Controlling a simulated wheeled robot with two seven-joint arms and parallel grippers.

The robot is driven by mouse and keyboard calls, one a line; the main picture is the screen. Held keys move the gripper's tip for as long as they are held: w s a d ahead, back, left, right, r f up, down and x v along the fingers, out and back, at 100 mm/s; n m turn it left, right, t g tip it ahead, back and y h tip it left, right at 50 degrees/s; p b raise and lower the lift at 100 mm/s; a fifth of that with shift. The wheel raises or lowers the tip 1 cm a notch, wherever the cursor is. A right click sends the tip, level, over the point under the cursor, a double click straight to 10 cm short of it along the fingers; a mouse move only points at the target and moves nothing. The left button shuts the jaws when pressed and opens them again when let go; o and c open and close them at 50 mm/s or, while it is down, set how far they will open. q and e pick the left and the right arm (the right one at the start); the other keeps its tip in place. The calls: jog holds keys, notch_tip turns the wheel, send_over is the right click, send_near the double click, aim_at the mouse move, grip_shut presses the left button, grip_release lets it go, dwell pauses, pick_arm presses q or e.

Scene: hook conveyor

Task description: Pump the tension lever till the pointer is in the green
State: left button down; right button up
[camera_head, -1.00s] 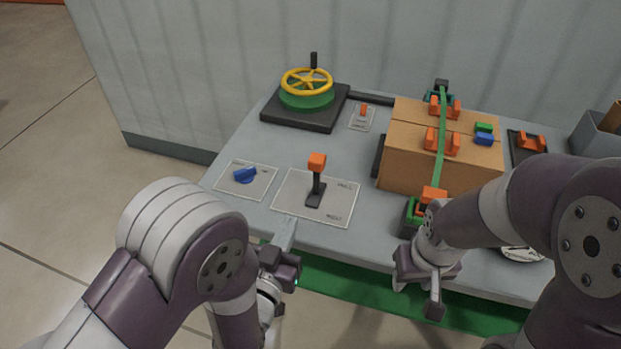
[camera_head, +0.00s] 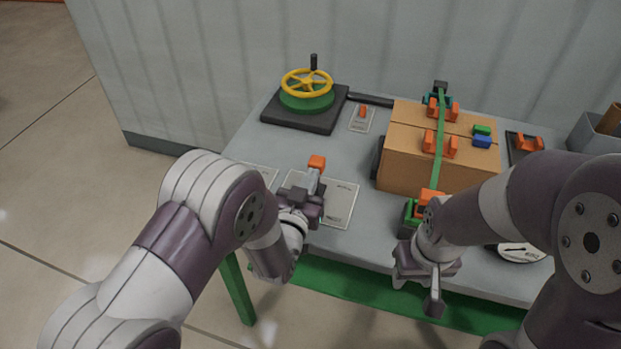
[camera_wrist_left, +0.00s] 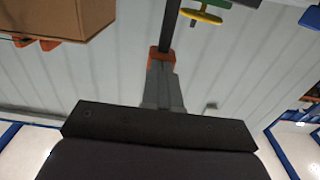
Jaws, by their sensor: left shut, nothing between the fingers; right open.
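The lever has an orange knob (camera_head: 317,162) and stands on a pale marked plate (camera_head: 343,205). My left gripper (camera_head: 314,180) is shut and empty, at the front side of the knob. It hides the lever's shaft and much of the plate. In the left wrist view the closed fingertips (camera_wrist_left: 162,75) overlap the orange knob (camera_wrist_left: 161,54); I cannot tell whether they touch it. A white round dial (camera_head: 519,253) with a dark pointer lies at the right, partly behind my right arm; no green zone can be made out. My right gripper (camera_head: 434,300) is open and empty, at the table's front edge.
A cardboard box (camera_head: 400,172) with a green strap (camera_head: 439,150), orange clips and a green-and-orange buckle stands right of the lever. A yellow handwheel (camera_head: 307,84) is at the back left. A small orange switch (camera_head: 363,112) is nearby. Bare table lies between lever and box.

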aim_at(319, 157)
pick_arm(q)
jog(key=w+g+p, duration=0.1)
jog(key=w+r+g+p, duration=0.1)
jog(key=p, duration=0.1)
jog(key=w+d+g+y+p, duration=0.1)
jog(key=p, duration=0.1)
jog(key=shift+r, duration=0.35)
jog(key=shift+w+d+g+p, duration=0.2)
jog(key=shift+w+g+p, duration=0.4)
jog(key=shift+p, duration=0.15)
jog(key=shift+w+d+f+g+y, duration=0.15)
jog(key=shift+w+f+g+y, duration=0.15)
jog(key=shift+w+g, duration=0.15)
jog(key=shift+w+d, duration=0.1)
jog(key=shift+w, duration=0.3)
jog(key=shift+r, duration=0.1)
jog(key=shift+w+r, duration=0.1)
jog(key=shift+r, duration=0.05)
